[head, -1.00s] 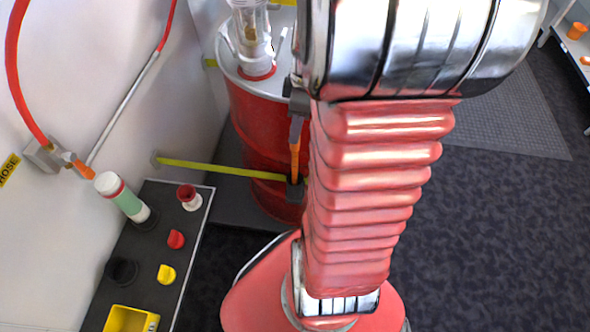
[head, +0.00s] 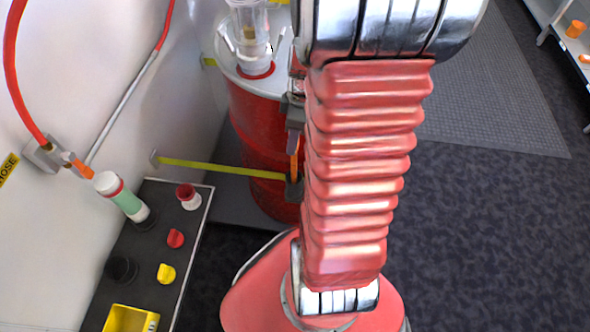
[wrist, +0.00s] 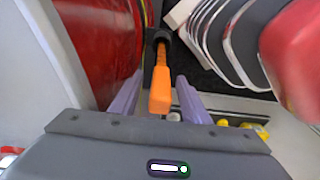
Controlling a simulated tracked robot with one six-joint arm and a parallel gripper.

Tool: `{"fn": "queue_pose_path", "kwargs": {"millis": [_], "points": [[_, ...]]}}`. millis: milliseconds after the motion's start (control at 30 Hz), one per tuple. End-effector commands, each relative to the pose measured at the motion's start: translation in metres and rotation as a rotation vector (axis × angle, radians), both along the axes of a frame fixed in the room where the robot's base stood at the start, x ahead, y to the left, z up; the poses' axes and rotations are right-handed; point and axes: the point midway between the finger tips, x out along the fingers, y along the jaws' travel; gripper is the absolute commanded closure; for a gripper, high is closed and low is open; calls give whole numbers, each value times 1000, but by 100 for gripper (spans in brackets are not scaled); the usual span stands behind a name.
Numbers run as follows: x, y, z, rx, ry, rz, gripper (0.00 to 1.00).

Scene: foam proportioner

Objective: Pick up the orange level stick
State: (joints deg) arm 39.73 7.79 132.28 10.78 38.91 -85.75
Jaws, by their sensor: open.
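The orange level stick (wrist: 160,88) stands out of a dark holder (wrist: 158,38) in the wrist view. In the head view only a sliver of the stick (head: 295,162) shows, above the dark holder (head: 294,188) at the red drum's side. My gripper (wrist: 156,84) is open, with one purple finger on each side of the stick and a visible gap to each; how deep the stick sits between them is hard to tell. In the head view my arm hides most of the gripper (head: 292,140).
The red drum (head: 262,120) with a yellow strap (head: 220,168) stands beside my gripper. A black panel (head: 150,255) with a green-white cylinder (head: 122,198), a red knob (head: 175,239) and a yellow knob (head: 166,273) lies left. The dark floor (head: 480,240) at right is clear.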

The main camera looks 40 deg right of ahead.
Motion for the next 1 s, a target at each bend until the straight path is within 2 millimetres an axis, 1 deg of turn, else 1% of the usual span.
{"fn": "queue_pose_path", "kwargs": {"millis": [367,400,900,1000], "points": [[0,0,0,0,0,0,58],[0,0,0,0,0,-1,59],[0,-1,0,0,0,-1,94],[0,-1,0,0,0,-1,100]]}}
